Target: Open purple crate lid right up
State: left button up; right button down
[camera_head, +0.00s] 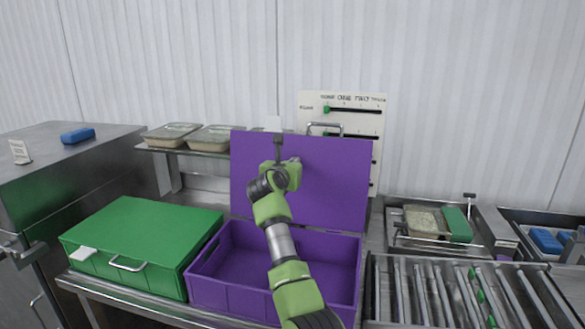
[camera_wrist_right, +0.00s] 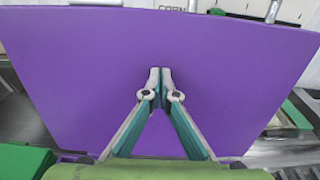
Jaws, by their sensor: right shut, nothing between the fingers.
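The purple crate (camera_head: 215,291) stands open on the metal counter, and the part of its inside that shows looks empty. Its purple lid (camera_head: 340,180) stands about upright along the crate's back edge, with a metal handle (camera_head: 325,126) showing at its top. My right gripper (camera_head: 288,165) is in front of the lid's inner face, shut and empty. In the right wrist view the lid (camera_wrist_right: 80,80) fills most of the picture, and the closed fingertips (camera_wrist_right: 160,72) point at it. I cannot tell whether they touch it. My left gripper is not in view.
A closed green crate (camera_head: 150,230) stands close on the left. Food trays (camera_head: 170,133) sit on a shelf behind. A roller conveyor (camera_head: 450,295) lies on the right, with a tray and green block (camera_head: 458,224) behind it. A board with sliders (camera_head: 345,101) stands behind the lid.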

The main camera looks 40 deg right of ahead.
jog(key=shift+w+d, duration=0.2)
jog(key=shift+d, duration=0.05)
jog(key=f+p+v, duration=0.1)
jog(key=p+v, duration=0.1)
jog(key=v, duration=0.8)
jog(key=shift+f, duration=0.35)
dwell(0.3)
